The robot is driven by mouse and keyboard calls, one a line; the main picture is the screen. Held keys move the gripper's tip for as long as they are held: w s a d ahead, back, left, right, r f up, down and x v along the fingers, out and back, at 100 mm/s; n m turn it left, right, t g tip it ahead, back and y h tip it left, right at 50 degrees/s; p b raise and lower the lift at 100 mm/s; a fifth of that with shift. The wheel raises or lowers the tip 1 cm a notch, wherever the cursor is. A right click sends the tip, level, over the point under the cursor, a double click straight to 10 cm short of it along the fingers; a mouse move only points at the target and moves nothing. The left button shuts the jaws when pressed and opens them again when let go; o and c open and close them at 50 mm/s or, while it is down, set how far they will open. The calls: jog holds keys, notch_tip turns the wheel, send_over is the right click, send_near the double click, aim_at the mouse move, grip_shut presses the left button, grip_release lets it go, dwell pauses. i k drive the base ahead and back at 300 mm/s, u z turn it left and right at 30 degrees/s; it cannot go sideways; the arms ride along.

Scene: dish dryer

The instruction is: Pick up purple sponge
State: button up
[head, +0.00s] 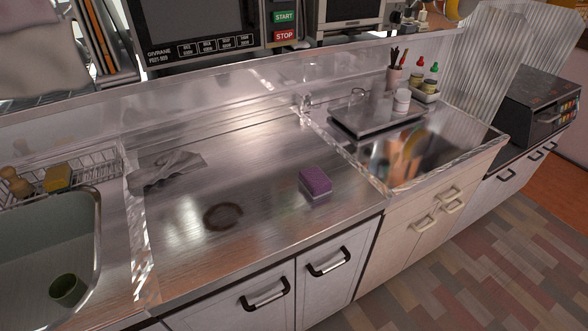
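The purple sponge (315,182) lies on the steel counter (255,215), right of the middle and a little back from the front edge. Its top is purple and its lower layer looks pale. It appears to lie flat, with nothing touching it. My gripper is not in the head view, so its state and its distance from the sponge do not show.
A dark round stain (222,216) and a crumpled grey cloth (167,169) lie left of the sponge. A clear raised partition (345,152) stands to its right, before a tray (375,117). A sink (50,240) with a green cup (67,289) is at left.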

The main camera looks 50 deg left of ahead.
aim_at(315, 181)
jog(key=u, duration=0.85)
jog(key=i, duration=0.9)
jog(key=u, duration=0.9)
